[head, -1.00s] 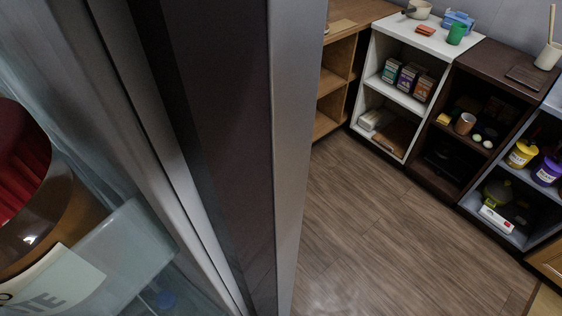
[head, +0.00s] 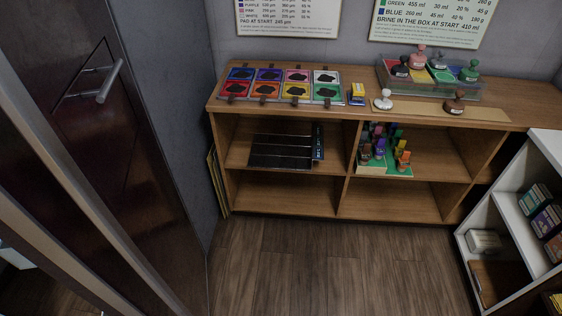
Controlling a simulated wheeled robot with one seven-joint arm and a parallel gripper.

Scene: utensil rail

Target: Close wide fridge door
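A tall dark, glossy panel (head: 135,170) with a short metal handle (head: 101,80) fills the left of the head view. A pale metal edge strip (head: 62,165) runs diagonally beside it at the far left. These may be parts of the wide fridge and its door, but I cannot tell which is the door or how far open it stands. The fridge interior is not recognisable in this view. My gripper is not in view.
A wooden shelf unit (head: 336,198) with ink pads and stamps on top stands against the back wall. A white shelf (head: 547,165) is at the right. Posters hang above. The wood floor (head: 330,265) between is clear.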

